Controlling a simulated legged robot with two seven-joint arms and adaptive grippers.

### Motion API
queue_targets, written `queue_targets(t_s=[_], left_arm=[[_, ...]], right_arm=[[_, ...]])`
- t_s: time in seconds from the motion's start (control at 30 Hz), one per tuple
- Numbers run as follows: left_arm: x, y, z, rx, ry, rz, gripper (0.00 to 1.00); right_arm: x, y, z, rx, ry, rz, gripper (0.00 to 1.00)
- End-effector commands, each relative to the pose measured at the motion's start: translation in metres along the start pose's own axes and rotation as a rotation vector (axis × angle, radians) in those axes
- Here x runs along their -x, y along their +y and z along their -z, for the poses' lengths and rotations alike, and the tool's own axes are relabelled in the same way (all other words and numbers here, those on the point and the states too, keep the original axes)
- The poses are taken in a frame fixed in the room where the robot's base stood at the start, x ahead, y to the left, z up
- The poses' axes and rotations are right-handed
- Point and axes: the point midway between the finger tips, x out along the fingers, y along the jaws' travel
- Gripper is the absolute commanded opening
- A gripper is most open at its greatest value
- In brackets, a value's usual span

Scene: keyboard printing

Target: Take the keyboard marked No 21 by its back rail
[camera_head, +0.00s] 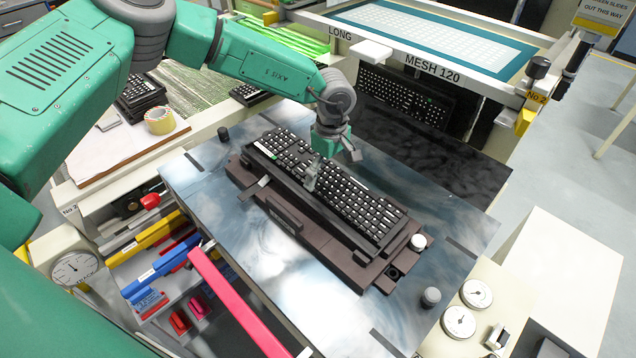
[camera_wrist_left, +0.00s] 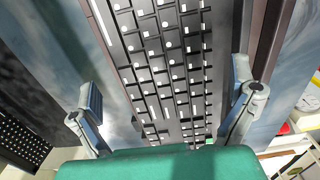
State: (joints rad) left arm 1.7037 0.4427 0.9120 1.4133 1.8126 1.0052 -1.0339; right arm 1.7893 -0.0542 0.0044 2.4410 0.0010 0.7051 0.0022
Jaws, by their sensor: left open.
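A black keyboard (camera_head: 365,208) with white-marked keys lies in a dark brown fixture (camera_head: 375,283) on the shiny plate. A small green label shows at its far left end; no number is readable. A plain black rail (camera_head: 318,211) runs along the keyboard's near long side. My left gripper (camera_head: 318,172) is over the keyboard's middle, pointing down, and partly hides the keys. In the left wrist view my left gripper (camera_wrist_left: 168,92) is open, its fingers apart on either side of the keyboard (camera_wrist_left: 165,60). Contact with the keyboard cannot be told. My right gripper is not in view.
Another keyboard (camera_head: 405,98) lies under the raised MESH 120 screen frame (camera_head: 440,68). More keyboards are stacked at left (camera_head: 140,95), near a tape roll (camera_head: 159,120). Black knobs (camera_head: 223,134) and a grey knob (camera_head: 431,297) stand on the plate. A red bar (camera_head: 235,303) crosses the front.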

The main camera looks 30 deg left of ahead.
Motion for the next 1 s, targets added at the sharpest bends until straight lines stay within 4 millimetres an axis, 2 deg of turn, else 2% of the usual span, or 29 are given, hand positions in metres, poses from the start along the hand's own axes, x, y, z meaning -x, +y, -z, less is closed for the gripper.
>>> queue_targets(t_s=[0.17,0.4,0.43,0.5,0.6,0.87,1.0], left_arm=[[-0.02,-0.002,0.006,0.002,-0.004,-0.001,1.0],[-0.022,-0.003,0.007,0.002,-0.005,-0.003,1.0],[-0.022,-0.002,0.006,0.001,-0.004,-0.002,0.93],[-0.021,-0.001,0.004,0.0,-0.002,-0.002,0.68],[-0.021,-0.001,0.002,0.0,0.0,-0.001,0.37],[-0.018,0.001,-0.003,-0.001,-0.003,-0.002,0.37],[-0.002,0.0,-0.003,-0.002,-0.009,-0.005,0.36]], right_arm=[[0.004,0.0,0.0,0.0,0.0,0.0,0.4],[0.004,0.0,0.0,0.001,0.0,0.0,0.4],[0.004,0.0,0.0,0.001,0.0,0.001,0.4],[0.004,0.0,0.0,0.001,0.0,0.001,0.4],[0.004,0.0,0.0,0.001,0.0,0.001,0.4],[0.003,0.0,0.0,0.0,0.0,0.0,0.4],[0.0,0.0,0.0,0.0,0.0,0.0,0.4]])
